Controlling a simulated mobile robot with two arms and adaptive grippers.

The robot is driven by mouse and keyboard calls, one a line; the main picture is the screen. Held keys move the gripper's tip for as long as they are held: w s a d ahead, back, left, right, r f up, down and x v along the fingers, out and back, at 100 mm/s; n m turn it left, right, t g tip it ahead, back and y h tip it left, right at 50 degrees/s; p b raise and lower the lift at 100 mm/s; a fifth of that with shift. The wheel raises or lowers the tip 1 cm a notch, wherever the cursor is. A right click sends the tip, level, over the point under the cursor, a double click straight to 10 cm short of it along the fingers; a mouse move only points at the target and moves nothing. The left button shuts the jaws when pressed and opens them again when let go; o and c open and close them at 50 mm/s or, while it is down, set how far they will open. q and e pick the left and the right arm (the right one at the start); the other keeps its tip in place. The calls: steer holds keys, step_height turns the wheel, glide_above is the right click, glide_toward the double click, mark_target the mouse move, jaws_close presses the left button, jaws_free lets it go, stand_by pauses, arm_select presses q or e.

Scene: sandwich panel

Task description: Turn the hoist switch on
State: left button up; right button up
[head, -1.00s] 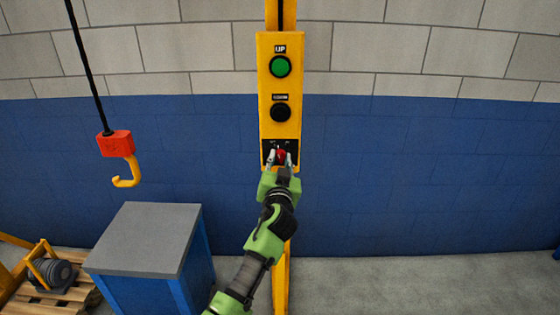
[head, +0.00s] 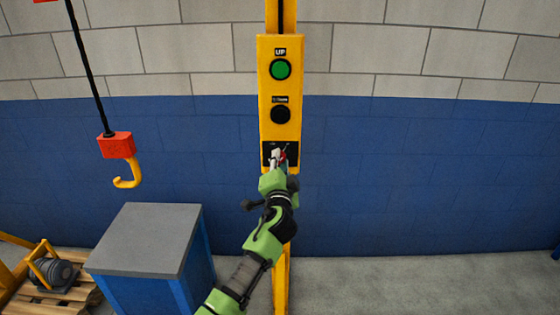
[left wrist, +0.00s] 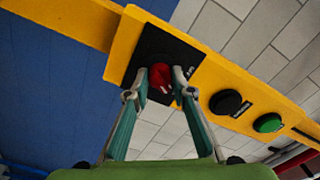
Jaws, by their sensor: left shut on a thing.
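The yellow control panel (head: 294,62) stands on a yellow post against the wall. It carries a green UP button (head: 280,69), a black button (head: 280,114) below it, and a red rotary switch on a black plate (head: 267,152) at the bottom. In the left wrist view the red switch (left wrist: 160,77) sits between the fingertips. My left gripper (head: 279,158) is shut on the red switch, one finger on each side. In the head view the fingers hide most of the switch. My right gripper is in neither view.
A red hoist block (head: 116,144) with a yellow hook hangs on a black cable at the left. A grey-topped blue cabinet (head: 148,239) stands below it. A pallet (head: 50,298) with a dark weight is at the far left. The right side is clear.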

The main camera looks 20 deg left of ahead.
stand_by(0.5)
arm_select(q)
steer(key=o, duration=1.1)
steer(key=v, duration=1.2)
